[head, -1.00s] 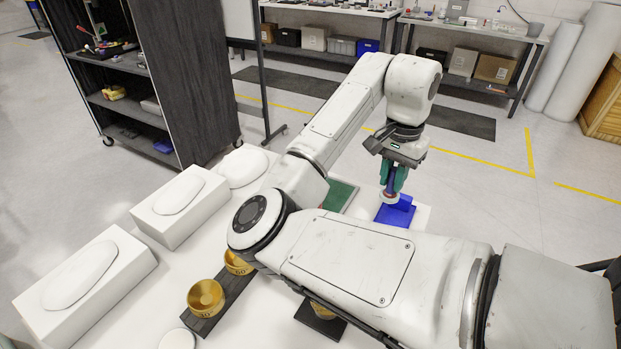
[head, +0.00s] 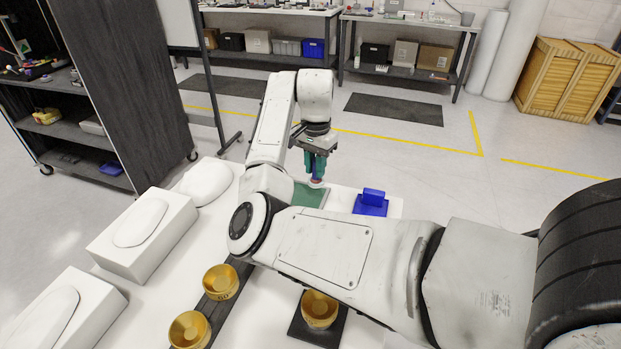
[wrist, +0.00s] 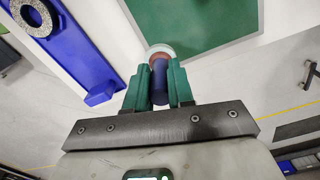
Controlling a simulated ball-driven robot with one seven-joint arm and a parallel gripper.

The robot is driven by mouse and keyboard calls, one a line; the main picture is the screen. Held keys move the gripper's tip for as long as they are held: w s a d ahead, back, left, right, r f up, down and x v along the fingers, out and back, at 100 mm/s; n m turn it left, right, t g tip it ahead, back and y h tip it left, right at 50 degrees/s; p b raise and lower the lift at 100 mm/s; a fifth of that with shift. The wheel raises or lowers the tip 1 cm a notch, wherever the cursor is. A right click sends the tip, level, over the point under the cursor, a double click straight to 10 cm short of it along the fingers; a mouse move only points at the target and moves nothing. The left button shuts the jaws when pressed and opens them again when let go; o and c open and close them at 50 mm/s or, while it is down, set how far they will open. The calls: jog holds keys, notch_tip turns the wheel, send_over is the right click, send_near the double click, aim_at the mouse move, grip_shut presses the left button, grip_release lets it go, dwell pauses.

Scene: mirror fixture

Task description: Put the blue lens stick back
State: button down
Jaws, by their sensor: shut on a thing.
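My gripper (head: 316,168) points down with its green fingers shut on the blue lens stick. In the wrist view the stick shows as a dark blue handle (wrist: 159,82) between the fingertips (wrist: 158,88), with a reddish collar and a pale round end beyond it. In the head view only its pale lower end (head: 317,184) shows below the fingers. It is over or near the edge of the green mat (head: 309,196); whether it touches cannot be told. The blue stand (head: 371,207) is to the right, apart from the gripper. It also shows in the wrist view (wrist: 75,45), with a grey ring.
Gold bowls (head: 221,281) stand on dark bases on the white table, nearer me. White boxes with rounded tops (head: 143,232) line the table's left side. A dark shelf unit (head: 130,75) stands beyond on the left. The floor past the table is open.

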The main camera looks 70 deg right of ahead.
aim_at(311, 178)
jog(key=shift+w+d+f, duration=0.25)
jog(key=shift+w+f, duration=0.15)
jog(key=shift+f, duration=0.15)
jog(key=shift+w+d+f, duration=0.25)
jog(key=shift+w+f, duration=0.1)
jog(key=shift+f, duration=0.15)
jog(key=shift+w+f, duration=0.1)
jog(key=shift+f, duration=1.55)
jog(key=shift+f, duration=0.1)
jog(key=c, duration=1)
grip_release()
notch_tip(311, 178, up, 12)
jog(key=shift+r+b, duration=0.15)
jog(key=shift+b, duration=0.3)
